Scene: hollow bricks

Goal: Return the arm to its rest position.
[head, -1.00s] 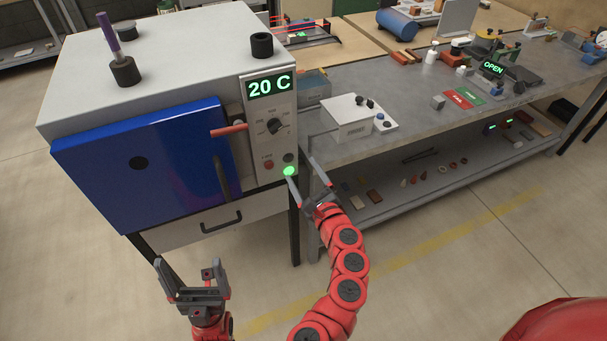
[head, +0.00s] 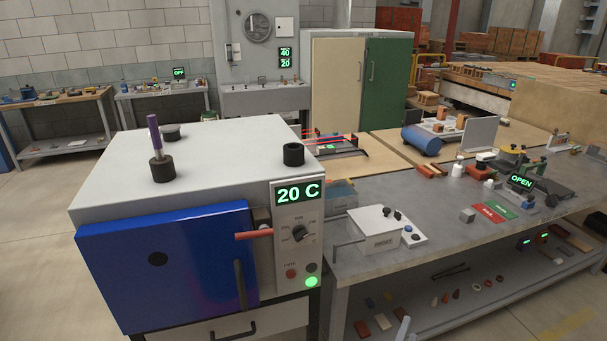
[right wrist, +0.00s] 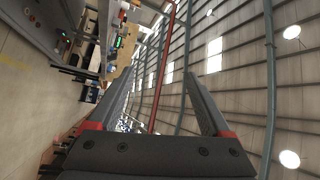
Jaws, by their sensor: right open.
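My right gripper (right wrist: 160,75) is open and empty in the right wrist view, its two dark fingers spread apart. The rest of my right arm is out of that picture. My left gripper is in neither current view.
A kiln (head: 200,160) with a blue door (head: 165,265) and a display reading 20 C stands at left. The grey workbench (head: 450,220) at right carries a white box device (head: 375,230) and several small items. Open floor (head: 30,230) lies left of the kiln.

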